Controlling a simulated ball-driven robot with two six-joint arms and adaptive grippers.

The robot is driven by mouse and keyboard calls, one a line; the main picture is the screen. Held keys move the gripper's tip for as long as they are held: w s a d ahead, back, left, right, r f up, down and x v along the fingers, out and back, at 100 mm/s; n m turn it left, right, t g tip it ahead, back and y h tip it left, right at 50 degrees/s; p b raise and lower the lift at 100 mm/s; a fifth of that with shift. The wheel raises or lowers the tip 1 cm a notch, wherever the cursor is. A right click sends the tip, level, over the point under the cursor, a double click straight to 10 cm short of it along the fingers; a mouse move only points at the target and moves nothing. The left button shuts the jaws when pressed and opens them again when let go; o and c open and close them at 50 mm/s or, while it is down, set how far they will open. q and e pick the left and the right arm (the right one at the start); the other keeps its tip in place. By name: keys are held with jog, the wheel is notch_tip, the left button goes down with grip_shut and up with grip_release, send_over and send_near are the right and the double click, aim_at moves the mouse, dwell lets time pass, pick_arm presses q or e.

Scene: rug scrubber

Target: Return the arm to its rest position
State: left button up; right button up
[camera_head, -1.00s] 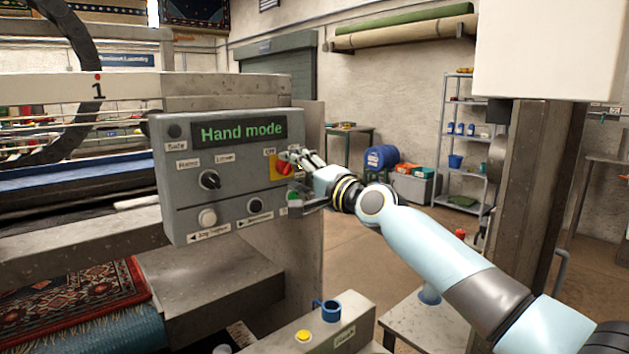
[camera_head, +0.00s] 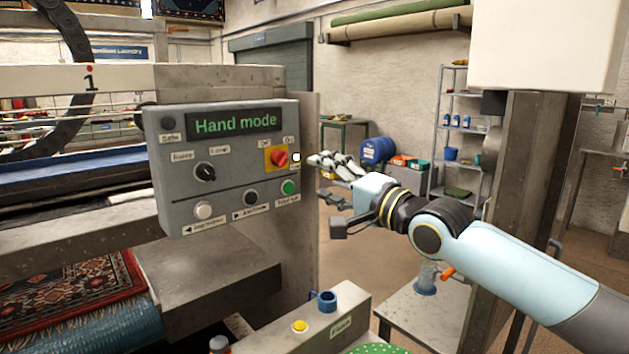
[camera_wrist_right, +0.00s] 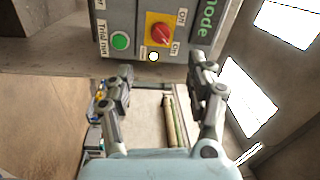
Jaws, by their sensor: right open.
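My right gripper (camera_head: 325,178) is open and empty, just to the right of the grey control panel (camera_head: 168,205) and apart from it. In the right wrist view its two fingers (camera_wrist_right: 163,82) stand wide apart, with the panel beyond them. The red rotary switch (camera_head: 279,158) on its yellow plate and the green button (camera_head: 288,187) are uncovered. The red switch also shows in the right wrist view (camera_wrist_right: 159,32). The panel display (camera_head: 235,122) reads "Hand mode". My left gripper is not in view.
A patterned rug (camera_head: 75,290) lies on the machine at the lower left. A blue cup-like holder (camera_head: 326,301) and a yellow button (camera_head: 299,326) are on a box in front. A metal shelf (camera_head: 455,100) and a blue barrel (camera_head: 378,150) stand behind my right arm.

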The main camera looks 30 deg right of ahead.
jog(key=s+a+f+n+g+h, duration=0.1)
jog(key=s+a+f+n+g, duration=0.25)
jog(key=s+f, duration=0.35)
jog(key=s+a+f+n+g+h, duration=0.1)
jog(key=s+a+f+n+g, duration=0.25)
jog(key=s+f+n, duration=0.35)
jog(key=s+f+n+g+h, duration=0.1)
jog(key=s+f+n+g, duration=0.2)
jog(key=s, duration=0.6)
jog(key=s+f+n+g+h, duration=0.1)
jog(key=s+f+n+g, duration=0.1)
jog(key=s+g, duration=0.5)
jog(key=s+d+f+b, duration=0.15)
jog(key=f+b, duration=0.25)
jog(key=f, duration=1.2)
jog(key=s+d+f+b, duration=0.1)
jog(key=s+f+b, duration=0.15)
jog(key=f, duration=1.45)
jog(key=s+f+b, duration=0.3)
jog(key=s+f, duration=0.6)
jog(key=f, duration=0.3)
jog(key=s+f+g+b, duration=0.1)
jog(key=s+f+b, duration=0.3)
jog(key=s+f, duration=0.5)
notch_tip(320, 180, down, 3)
jog(key=shift+s+d+r+m, duration=0.1)
jog(key=shift+s+d+m, duration=0.25)
jog(key=shift+s+m, duration=0.1)
